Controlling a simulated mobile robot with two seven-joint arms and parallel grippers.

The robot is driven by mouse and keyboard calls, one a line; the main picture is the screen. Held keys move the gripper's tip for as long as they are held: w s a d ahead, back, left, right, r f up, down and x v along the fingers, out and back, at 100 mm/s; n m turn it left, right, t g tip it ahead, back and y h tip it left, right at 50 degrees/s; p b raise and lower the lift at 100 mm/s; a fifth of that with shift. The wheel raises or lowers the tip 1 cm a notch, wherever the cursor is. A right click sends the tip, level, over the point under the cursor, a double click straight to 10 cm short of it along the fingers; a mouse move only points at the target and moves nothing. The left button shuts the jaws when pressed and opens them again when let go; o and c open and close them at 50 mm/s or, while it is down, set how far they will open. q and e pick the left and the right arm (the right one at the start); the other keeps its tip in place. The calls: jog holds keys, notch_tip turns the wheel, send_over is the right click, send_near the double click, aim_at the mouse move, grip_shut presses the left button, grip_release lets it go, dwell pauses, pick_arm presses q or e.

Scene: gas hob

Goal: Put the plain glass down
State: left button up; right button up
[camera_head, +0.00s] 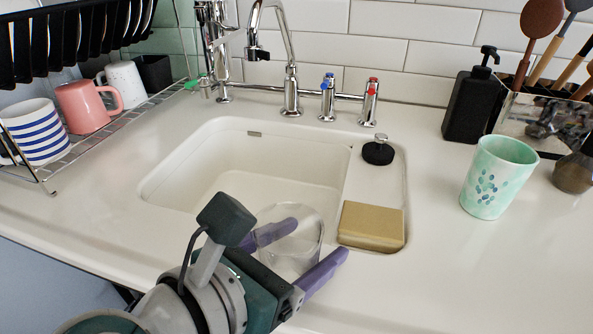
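The plain glass (300,255) is clear and see-through, near the front edge of the sink in the head view. My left gripper (310,237) comes in from the lower left, with its two purple fingers on either side of the glass. It looks shut on the glass, which appears roughly upright. Whether the base of the glass touches the counter is hard to see, as my gripper hides part of it. My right gripper is not in view.
The white sink basin (250,165) lies behind the glass. A tan sponge (371,225) is close to its right. A green speckled cup (497,178) and black soap bottle (470,100) stand farther right. Mugs fill the left rack (110,130). The front right counter (480,275) is clear.

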aim_at(263, 259)
pick_arm(q)
jog(key=o, duration=1.5)
jog(key=shift+s+a+r+p, duration=0.1)
jog(key=shift+s+r+p, duration=0.05)
jog(key=shift+r+p, duration=0.2)
jog(key=shift+n, duration=0.3)
jog(key=p+v, duration=0.1)
jog(key=v, duration=0.4)
jog(key=p+v, duration=0.2)
jog(key=v, duration=0.4)
jog(key=shift+a+r, duration=0.25)
jog(key=shift+r, duration=0.1)
jog(key=w+a+r+n+t+y, duration=0.45)
jog(key=a+r+n+t, duration=0.25)
jog(key=r+n, duration=0.45)
jog(key=a+f+n+g+y, duration=0.1)
jog(key=a+n+y, duration=0.9)
jog(key=n, duration=0.7)
jog(key=s+a+f+n+g+h, duration=0.1)
jog(key=s+a+f+n+g, duration=0.2)
jog(key=s+f+n+g, duration=0.45)
jog(key=s+d+f+n+g+h, duration=0.1)
jog(key=s+d+n, duration=0.1)
jog(key=s+d+f+n+g+h, duration=0.1)
jog(key=s+d+f+g+h, duration=0.1)
jog(key=s, duration=0.1)
jog(key=s+d+f+n+g+h, duration=0.1)
jog(key=s+d+n+g+h, duration=0.1)
jog(key=s+d, duration=0.1)
jog(key=shift+f+n, duration=0.3)
